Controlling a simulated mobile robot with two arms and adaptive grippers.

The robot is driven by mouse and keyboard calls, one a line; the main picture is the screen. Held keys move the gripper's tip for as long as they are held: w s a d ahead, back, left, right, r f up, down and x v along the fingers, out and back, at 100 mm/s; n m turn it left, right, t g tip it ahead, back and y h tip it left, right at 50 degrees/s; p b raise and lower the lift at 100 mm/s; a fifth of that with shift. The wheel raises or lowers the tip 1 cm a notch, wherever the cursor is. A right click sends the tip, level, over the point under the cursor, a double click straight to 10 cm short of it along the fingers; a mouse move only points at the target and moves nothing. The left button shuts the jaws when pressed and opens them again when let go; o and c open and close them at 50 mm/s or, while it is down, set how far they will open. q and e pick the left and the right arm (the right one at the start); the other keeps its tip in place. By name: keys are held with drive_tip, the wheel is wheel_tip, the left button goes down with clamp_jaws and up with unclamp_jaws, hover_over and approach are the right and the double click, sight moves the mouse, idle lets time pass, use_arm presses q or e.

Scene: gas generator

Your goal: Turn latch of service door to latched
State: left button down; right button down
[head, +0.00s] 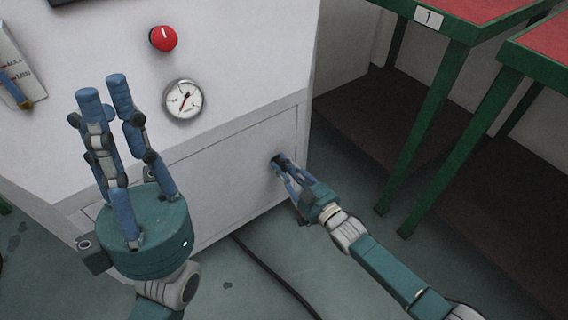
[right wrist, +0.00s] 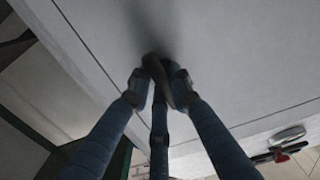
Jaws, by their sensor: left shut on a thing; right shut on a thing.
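The service door (head: 225,165) is the flat panel on the lower front of the white generator housing, and it sits flush. Its dark latch (head: 278,158) is near the door's right edge. My right gripper (head: 283,164) is shut on this latch. In the right wrist view the fingers meet around the dark latch (right wrist: 161,72), which hides much of it, so I cannot tell its turned position. My left gripper (head: 103,85) is raised in front of the housing at the left, fingers pointing up. No held thing shows between its fingers.
A red knob (head: 163,38) and a round gauge (head: 184,99) are on the housing above the door. Green-framed tables with red tops (head: 480,8) stand at the right. A dark cable (head: 272,275) lies on the floor below the door.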

drive_tip(key=shift+f+m, duration=0.1)
drive_tip(key=shift+m, duration=0.3)
drive_tip(key=c, duration=1.5)
unclamp_jaws()
drive_tip(key=shift+c, duration=0.2)
drive_tip(key=v, duration=1.2)
